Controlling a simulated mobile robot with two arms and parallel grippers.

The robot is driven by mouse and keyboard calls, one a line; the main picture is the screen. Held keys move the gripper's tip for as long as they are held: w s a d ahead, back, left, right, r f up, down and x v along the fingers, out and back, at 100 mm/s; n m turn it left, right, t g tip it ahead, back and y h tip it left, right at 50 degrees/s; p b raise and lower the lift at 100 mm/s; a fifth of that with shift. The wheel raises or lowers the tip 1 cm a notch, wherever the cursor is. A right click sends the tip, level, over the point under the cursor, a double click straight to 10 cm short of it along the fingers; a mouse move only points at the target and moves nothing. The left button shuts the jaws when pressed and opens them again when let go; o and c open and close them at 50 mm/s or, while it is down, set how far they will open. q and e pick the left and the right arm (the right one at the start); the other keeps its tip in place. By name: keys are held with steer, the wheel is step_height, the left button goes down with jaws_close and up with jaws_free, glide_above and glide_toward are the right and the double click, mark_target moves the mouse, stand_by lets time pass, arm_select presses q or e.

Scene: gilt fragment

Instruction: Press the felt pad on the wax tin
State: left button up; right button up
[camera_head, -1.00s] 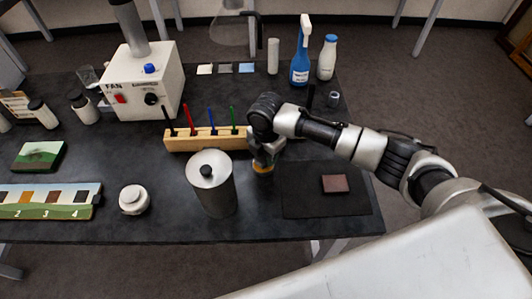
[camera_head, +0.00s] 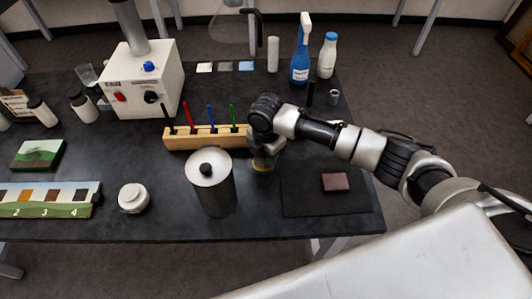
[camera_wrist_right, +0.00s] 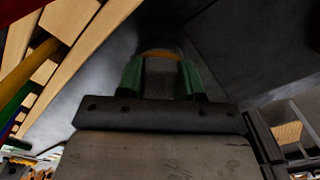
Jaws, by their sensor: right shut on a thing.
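My right gripper (camera_head: 264,160) points down at the table, just right of the pen rack's front. In the right wrist view its green-padded fingers (camera_wrist_right: 160,78) are shut on a small dark thing, which looks like the felt pad; its body is mostly hidden between the fingers. A yellow-orange rim (camera_wrist_right: 160,54) shows just beyond the fingertips, which looks like the wax tin. In the head view the tin (camera_head: 262,168) is mostly covered by the gripper. I cannot tell whether pad and tin touch. My left gripper is not in view.
A grey canister with a black knob (camera_head: 210,188) stands close to the left. The wooden rack (camera_head: 188,143) with coloured handles is just behind. A reddish-brown block (camera_head: 336,182) lies on a black mat (camera_head: 300,200) to the right. A white jar (camera_head: 133,198) stands farther left.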

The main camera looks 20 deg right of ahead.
steer(key=shift+s+f+p, duration=0.1)
steer(key=shift+f+p, duration=0.05)
steer(key=shift+p, duration=0.15)
stand_by(1.4)
step_height(320, 180, up, 7)
steer(key=p, duration=0.7)
steer(key=shift+p, duration=0.3)
stand_by(0.5)
